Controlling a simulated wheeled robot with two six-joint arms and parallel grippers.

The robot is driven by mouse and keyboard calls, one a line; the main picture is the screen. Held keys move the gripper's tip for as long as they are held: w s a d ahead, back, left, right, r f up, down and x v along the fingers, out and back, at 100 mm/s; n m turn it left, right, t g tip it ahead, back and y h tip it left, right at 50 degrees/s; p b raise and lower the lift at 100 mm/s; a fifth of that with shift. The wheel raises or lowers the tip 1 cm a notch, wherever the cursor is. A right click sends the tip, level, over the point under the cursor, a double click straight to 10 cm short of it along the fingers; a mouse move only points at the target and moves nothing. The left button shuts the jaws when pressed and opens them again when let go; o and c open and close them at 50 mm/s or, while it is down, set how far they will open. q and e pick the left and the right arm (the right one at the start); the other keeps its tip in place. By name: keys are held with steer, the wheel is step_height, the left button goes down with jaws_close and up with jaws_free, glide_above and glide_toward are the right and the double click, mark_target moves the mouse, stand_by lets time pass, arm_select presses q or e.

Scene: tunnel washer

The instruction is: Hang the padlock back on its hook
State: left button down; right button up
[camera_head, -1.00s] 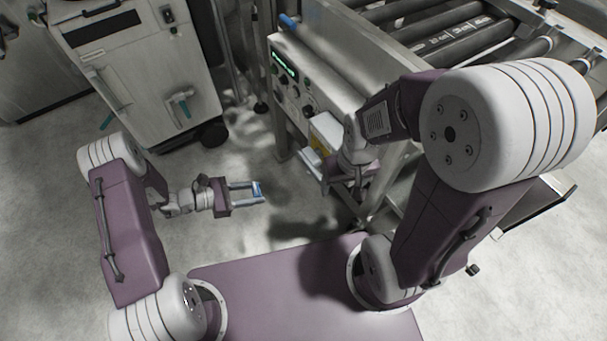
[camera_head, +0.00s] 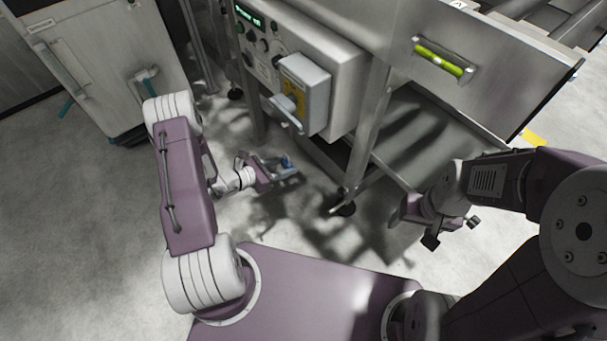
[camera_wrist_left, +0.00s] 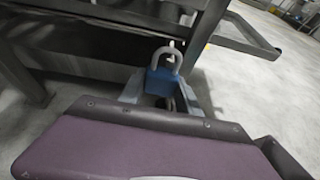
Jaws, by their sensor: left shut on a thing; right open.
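My left gripper (camera_head: 285,170) is shut on a small blue padlock (camera_head: 286,162), held in the air above the floor in front of the machine. In the left wrist view the padlock (camera_wrist_left: 158,84) sits between the fingers, with its grey shackle (camera_wrist_left: 167,56) pointing up. My right gripper (camera_head: 436,233) is open and empty near the lower right, apart from the machine. A grey box with a yellow plate (camera_head: 297,94) is mounted on the machine front, above and right of the padlock. I cannot make out the padlock's hook for certain.
The machine's control panel (camera_head: 262,52) is at the upper middle. A metal leg (camera_head: 366,135) and a low shelf (camera_head: 430,135) stand between the arms. A white cabinet (camera_head: 108,65) is at the upper left. The floor at left is clear.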

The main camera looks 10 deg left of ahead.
arm_select(q)
steer(key=shift+w+a+f+y+b, duration=0.15)
steer(key=shift+a+f+y+b, duration=0.15)
steer(key=shift+a+f+b, duration=0.6)
arm_select(e)
step_height(320, 180, down, 2)
steer(key=shift+w+f+p, duration=0.1)
steer(key=shift+f+p, duration=0.15)
steer(key=shift+p, duration=0.05)
arm_select(q)
steer(key=w+d+r+p, duration=0.3)
steer(key=w+d+r, duration=0.2)
steer(key=w, duration=0.3)
steer(key=shift+w+d+r, duration=0.2)
steer(key=shift+d+r, duration=0.15)
steer(key=shift+d, duration=0.2)
arm_select(e)
steer(key=shift+a+r, duration=0.1)
steer(key=shift+r, duration=1.45)
arm_select(q)
steer(key=c, duration=0.8)
jaws_free()
steer(key=shift+o, duration=0.2)
